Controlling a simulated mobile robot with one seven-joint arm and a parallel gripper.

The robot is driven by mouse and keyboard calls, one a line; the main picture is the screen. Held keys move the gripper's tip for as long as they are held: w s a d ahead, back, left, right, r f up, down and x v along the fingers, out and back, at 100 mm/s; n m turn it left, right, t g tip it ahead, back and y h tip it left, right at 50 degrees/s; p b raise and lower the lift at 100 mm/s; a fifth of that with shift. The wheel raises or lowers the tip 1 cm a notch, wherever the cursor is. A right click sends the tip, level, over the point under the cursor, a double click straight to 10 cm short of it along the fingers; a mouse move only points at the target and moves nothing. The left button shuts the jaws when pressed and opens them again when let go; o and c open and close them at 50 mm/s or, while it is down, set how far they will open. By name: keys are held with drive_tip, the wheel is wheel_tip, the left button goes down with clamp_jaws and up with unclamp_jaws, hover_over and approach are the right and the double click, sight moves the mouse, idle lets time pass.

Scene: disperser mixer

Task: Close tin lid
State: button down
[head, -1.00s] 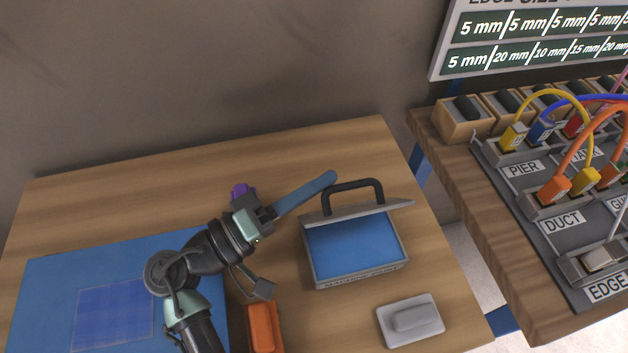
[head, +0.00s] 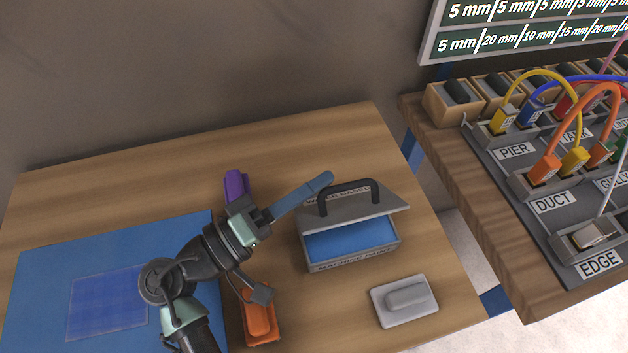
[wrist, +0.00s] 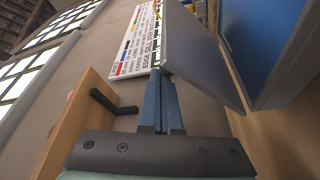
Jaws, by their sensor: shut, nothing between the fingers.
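The grey tin (head: 350,262) stands on the wooden table, with blue showing inside its open front. Its grey lid (head: 362,210), with a black arched handle (head: 349,194), is hinged at the back and tilts forward over the opening, partly closed. My gripper (head: 318,184) is shut and empty, its long blue fingers reaching to the back left of the lid, by the handle. In the wrist view the shut fingers (wrist: 160,97) lie beside the grey lid panel (wrist: 204,50), and the tin's blue interior (wrist: 262,45) shows at right. I cannot tell whether the fingers touch the lid.
A grey block on a plate (head: 404,299) lies in front of the tin. An orange object (head: 260,318) and a purple object (head: 236,186) lie to the left, near my arm. A blue mat (head: 45,300) covers the table's left. A second bench with cables (head: 480,200) stands at right.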

idle(0.3)
drive_tip(key=b+v, duration=0.1)
drive_tip(key=v, duration=1.2)
drive_tip(key=shift+f, duration=0.1)
